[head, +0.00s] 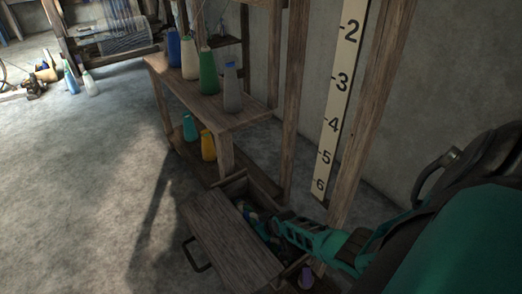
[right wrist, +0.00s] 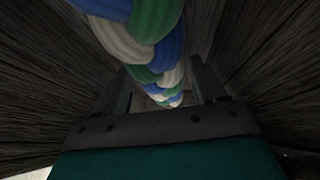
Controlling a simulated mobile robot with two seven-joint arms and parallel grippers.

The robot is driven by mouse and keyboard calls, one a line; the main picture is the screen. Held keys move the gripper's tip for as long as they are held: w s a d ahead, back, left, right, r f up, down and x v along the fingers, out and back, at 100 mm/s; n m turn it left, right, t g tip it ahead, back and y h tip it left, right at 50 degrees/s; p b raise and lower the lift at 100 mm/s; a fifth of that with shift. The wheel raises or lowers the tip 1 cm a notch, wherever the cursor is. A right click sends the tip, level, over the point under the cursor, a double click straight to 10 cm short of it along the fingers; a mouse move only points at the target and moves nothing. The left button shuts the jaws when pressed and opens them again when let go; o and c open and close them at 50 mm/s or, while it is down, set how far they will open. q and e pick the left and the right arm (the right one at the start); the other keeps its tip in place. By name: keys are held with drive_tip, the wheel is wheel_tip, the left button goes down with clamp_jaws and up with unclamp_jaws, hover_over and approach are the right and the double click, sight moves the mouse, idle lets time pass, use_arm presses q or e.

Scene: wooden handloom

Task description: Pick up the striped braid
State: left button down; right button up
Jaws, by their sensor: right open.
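The striped braid (right wrist: 150,38), plaited in blue, green and white strands, runs down the middle of the right wrist view. My right gripper (right wrist: 163,88) is open, with one finger on each side of the braid. I cannot tell whether the fingers touch it. In the head view my teal right arm reaches into a wooden box (head: 236,187), and the gripper end (head: 280,229) is low inside it. A small blue and green patch shows there, partly hidden and too small to tell clearly. My left gripper is out of view.
The box's dark wooden walls (right wrist: 275,50) rise close on both sides of the gripper. A wooden panel with a handle (head: 228,238) adjoins the box.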

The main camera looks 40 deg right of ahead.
drive_tip(key=c, duration=0.9)
drive_tip(key=shift+c, duration=0.3)
drive_tip(key=shift+r, duration=0.15)
